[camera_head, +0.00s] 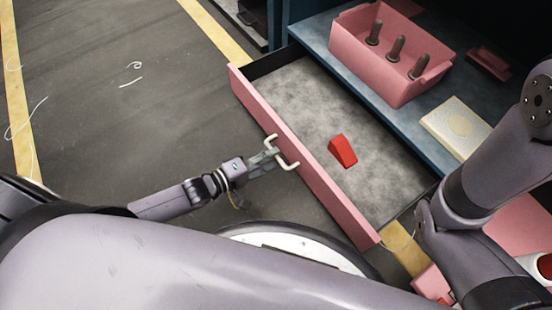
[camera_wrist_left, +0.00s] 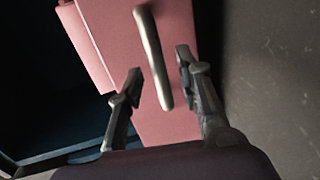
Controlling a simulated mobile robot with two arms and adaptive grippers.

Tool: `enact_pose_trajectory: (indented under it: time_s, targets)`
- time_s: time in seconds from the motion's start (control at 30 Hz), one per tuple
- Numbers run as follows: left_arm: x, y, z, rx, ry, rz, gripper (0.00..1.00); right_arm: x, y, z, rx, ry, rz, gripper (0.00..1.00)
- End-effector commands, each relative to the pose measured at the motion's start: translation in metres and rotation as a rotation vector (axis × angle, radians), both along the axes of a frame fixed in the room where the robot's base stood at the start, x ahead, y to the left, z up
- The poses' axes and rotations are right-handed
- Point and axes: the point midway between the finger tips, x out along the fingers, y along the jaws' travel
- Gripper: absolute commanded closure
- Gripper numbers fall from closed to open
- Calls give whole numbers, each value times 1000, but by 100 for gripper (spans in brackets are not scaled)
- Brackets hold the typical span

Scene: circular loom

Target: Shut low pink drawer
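The low pink drawer (camera_head: 315,185) is pulled out from the blue cabinet, its grey inside showing. Its pale bar handle (camera_head: 287,163) is on the outer side of the pink front. My left gripper (camera_head: 268,156) is at this handle. In the left wrist view, my left gripper (camera_wrist_left: 160,72) is open, its two fingers on either side of the handle (camera_wrist_left: 150,50), with gaps visible on both sides. The pink drawer front (camera_wrist_left: 115,35) is behind the handle. My right arm comes in at the right of the head view; its gripper is not seen.
A red wedge-shaped block (camera_head: 342,151) lies in the drawer. Above, a pink bin (camera_head: 375,72) with dark pegs and a cream block (camera_head: 456,129) stand on the blue surface (camera_head: 318,42). Dark floor (camera_head: 110,100) left of the drawer is mostly clear.

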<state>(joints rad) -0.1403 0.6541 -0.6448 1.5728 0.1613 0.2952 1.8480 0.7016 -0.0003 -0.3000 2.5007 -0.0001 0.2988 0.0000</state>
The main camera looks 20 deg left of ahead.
Motion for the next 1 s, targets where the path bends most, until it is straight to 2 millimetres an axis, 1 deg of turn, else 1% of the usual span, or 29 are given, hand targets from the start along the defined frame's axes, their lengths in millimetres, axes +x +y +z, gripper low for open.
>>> enact_pose_trajectory:
  time_s: [0.03,0.2,0.53,1.0]
  targets:
    - [6,-5,-5,-2,-2,-1,67,0,0,-8,0,0,0,40]
    - [17,-13,-6,-1,1,0,67,0,0,-14,0,0,0,40]
    - [19,-15,-5,-1,1,0,67,0,0,-14,-1,0,0,40]
    - [19,-15,-5,-1,1,0,99,0,0,-14,-1,-1,0,40]
